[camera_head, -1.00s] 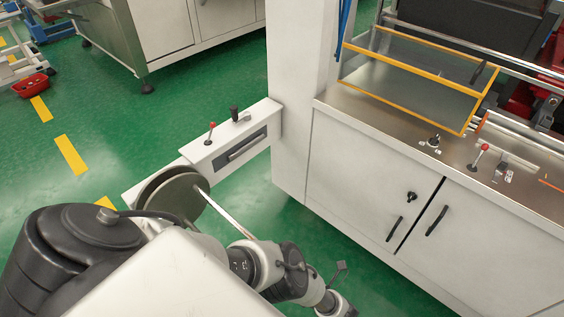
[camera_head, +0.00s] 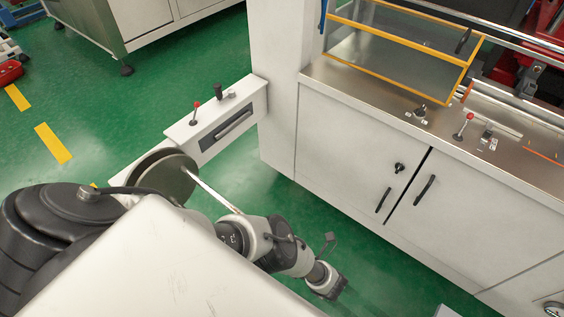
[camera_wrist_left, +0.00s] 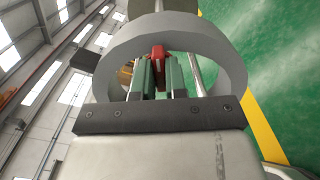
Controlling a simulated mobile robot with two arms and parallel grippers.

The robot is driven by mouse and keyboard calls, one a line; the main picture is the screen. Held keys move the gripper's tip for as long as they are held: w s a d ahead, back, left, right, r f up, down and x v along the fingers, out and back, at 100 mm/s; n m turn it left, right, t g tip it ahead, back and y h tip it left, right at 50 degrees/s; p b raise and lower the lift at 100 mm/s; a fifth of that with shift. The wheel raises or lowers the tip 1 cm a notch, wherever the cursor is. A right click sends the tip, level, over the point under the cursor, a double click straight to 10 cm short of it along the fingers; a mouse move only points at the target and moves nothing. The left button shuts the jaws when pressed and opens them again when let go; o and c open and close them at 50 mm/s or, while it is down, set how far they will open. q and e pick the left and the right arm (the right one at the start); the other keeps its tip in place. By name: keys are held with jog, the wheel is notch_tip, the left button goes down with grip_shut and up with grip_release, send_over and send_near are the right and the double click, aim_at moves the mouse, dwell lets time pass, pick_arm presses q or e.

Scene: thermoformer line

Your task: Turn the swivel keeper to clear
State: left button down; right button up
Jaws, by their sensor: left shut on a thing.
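In the left wrist view, my left gripper (camera_wrist_left: 160,78) is shut on a small red piece (camera_wrist_left: 157,54), which I take for the swivel keeper. A thick grey ring (camera_wrist_left: 112,62) surrounds the fingertips and the red piece. A metal rod (camera_wrist_left: 196,75) runs beside the fingers, and part of a round disc (camera_wrist_left: 160,18) shows beyond the ring. In the head view, a round grey disc (camera_head: 168,178) and a thin rod (camera_head: 213,193) stand by the machine's side arm. My left gripper is hidden there. The dark end of an arm, apparently my right gripper (camera_head: 328,285), shows low over the floor; its fingers cannot be made out.
A white cabinet (camera_head: 345,150) with dark handles stands to the right, with a yellow-framed guard (camera_head: 405,45) above. A side ledge (camera_head: 215,115) carries a red-knobbed lever (camera_head: 195,110). Green floor (camera_head: 190,65) is open at the back left.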

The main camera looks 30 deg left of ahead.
pick_arm(q)
jog(key=shift+m, duration=0.3)
jog(key=m+b, duration=0.2)
jog(key=m, duration=1.5)
jog(key=shift+a, duration=0.1)
dwell(0.3)
jog(key=c, duration=1.2)
grip_release()
jog(key=shift+f, duration=0.1)
jog(key=shift+o, duration=0.2)
